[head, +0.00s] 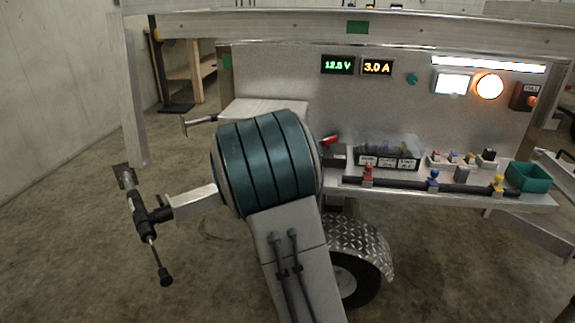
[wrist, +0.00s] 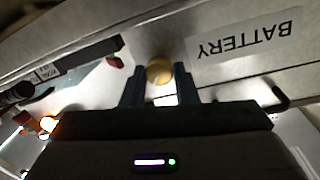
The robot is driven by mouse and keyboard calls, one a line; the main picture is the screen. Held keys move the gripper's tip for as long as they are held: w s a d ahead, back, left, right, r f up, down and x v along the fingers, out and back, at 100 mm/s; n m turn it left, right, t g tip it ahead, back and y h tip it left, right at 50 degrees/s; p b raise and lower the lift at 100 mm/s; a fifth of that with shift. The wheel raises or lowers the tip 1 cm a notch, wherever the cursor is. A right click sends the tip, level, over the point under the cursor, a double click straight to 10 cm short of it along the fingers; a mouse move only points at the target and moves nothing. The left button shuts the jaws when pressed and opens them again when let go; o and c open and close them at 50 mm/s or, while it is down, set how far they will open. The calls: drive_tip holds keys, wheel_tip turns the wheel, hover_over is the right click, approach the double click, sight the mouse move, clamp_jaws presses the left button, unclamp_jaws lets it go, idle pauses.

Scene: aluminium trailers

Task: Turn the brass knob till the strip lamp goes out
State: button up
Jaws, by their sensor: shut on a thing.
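The brass knob (wrist: 159,70) sits between my two fingertips in the wrist view, close to the upside-down BATTERY label (wrist: 246,38). My gripper (wrist: 159,80) is shut on it, with one dark finger on each side. In the head view my arm hides the knob and my gripper. The strip lamp (head: 488,63) glows bright white along the upper right of the aluminium panel, so it is lit.
Two meters read about 12.5 V (head: 338,65) and 3.0 A (head: 377,67). A round amber lamp (head: 489,86) glows below the strip. A shelf (head: 450,197) holds a clear fuse box (head: 388,152), coloured clamps and a green bin (head: 527,177). A red lever (head: 330,140) shows beside my arm.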

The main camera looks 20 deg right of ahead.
drive_tip(key=shift+a+f, duration=0.1)
drive_tip(key=o, duration=1)
drive_tip(key=p+v, duration=0.2)
drive_tip(key=v, duration=1.1)
drive_tip(key=shift+s+a+p, duration=0.2)
drive_tip(key=shift+s+p, duration=0.15)
drive_tip(key=shift+p, duration=0.05)
